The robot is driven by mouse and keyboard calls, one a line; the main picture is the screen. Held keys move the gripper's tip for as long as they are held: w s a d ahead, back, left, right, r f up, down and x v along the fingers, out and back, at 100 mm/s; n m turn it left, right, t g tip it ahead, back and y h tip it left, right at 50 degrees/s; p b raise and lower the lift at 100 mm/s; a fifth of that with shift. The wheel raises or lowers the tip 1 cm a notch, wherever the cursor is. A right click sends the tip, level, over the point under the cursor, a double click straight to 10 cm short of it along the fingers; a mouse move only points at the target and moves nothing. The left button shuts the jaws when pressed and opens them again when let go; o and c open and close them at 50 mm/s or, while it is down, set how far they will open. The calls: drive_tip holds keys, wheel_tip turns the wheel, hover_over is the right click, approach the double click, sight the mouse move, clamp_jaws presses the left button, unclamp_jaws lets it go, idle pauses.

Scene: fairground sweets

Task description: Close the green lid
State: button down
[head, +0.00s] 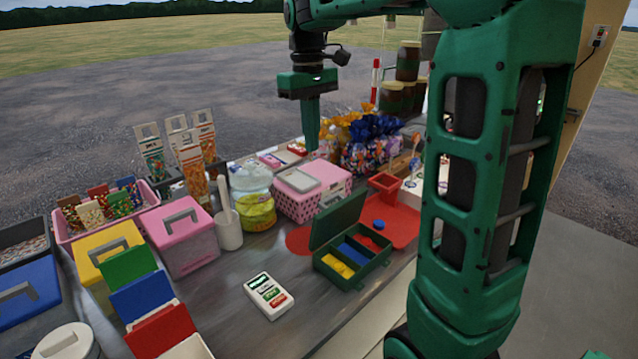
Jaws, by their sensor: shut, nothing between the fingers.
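A green case (352,283) with yellow, blue and red contents stands on the counter, and its green lid (338,219) is raised at the back edge. A separate green panel (127,265) stands tilted at the left, in a row with a blue panel and a red one; I cannot tell whether it is also a lid. My gripper (312,147) is shut and empty. It points down in the air, appearing above and behind the raised lid in the picture, apart from it.
A pink dotted box (312,195) and a yellow-green tub (256,212) stand behind the case. A red funnel-like holder (384,188) is behind its right side. A white card device (268,296) lies to its left. My arm hides part of the right side.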

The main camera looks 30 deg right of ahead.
drive_tip(key=s+f, duration=0.3)
drive_tip(key=f, duration=0.7)
drive_tip(key=shift+s+d+f, duration=0.25)
drive_tip(key=shift+s+d, duration=0.05)
drive_tip(key=shift+s, duration=0.1)
drive_tip(key=shift+s+d, duration=0.1)
